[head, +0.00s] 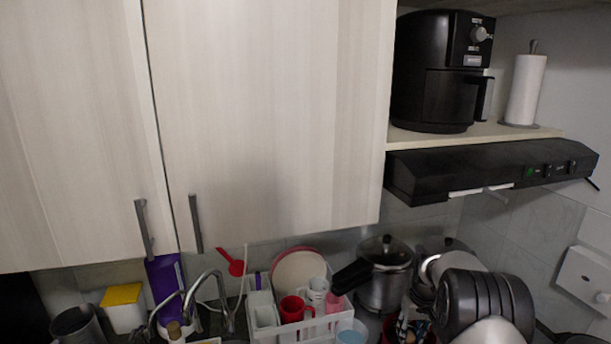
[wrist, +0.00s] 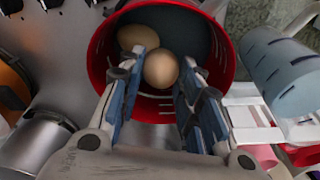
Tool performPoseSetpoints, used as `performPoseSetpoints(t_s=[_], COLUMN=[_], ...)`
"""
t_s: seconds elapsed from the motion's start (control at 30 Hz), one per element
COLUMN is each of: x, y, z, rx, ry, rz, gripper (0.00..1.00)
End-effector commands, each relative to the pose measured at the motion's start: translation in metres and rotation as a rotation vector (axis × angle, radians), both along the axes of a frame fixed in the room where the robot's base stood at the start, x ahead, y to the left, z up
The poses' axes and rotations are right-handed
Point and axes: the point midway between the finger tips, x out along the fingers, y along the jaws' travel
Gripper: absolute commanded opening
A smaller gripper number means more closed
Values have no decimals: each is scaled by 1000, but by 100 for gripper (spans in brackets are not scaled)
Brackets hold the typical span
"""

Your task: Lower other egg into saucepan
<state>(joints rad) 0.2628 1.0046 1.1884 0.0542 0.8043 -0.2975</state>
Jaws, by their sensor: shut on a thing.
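In the wrist view, a red saucepan (wrist: 97,60) with a dark inside lies below my gripper (wrist: 160,72). One light brown egg (wrist: 138,37) rests inside it, toward the upper left. A second egg, the other egg (wrist: 160,69), is between my fingertips, and my gripper is shut on it. The held egg shows within the saucepan's rim, close to the resting egg. I cannot tell whether it touches the bottom or the first egg. In the head view, the saucepan and eggs cannot be made out clearly.
A white dish rack (head: 292,328) with a red mug (head: 297,309) stands left of a steel pressure cooker (head: 385,288). In the wrist view, a grey-blue slotted cup (wrist: 275,65) is close to the saucepan's right. Cabinets (head: 270,120) and a black range hood (head: 480,168) hang above.

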Motion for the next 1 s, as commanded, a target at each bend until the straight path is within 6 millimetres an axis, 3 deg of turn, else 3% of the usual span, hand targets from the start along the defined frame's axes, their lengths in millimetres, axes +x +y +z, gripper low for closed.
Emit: performPoseSetpoints(t_s=[0.17,0.2,0.5,0.83,1.0], x=[0,0,0,0,-2], y=[0,0,0,0,0], z=[0,0,0,1,19], rx=[0,0,0,0,-1], ry=[0,0,0,0,-3], rz=[0,0,0,0,0], gripper=[9,35,55,56,56])
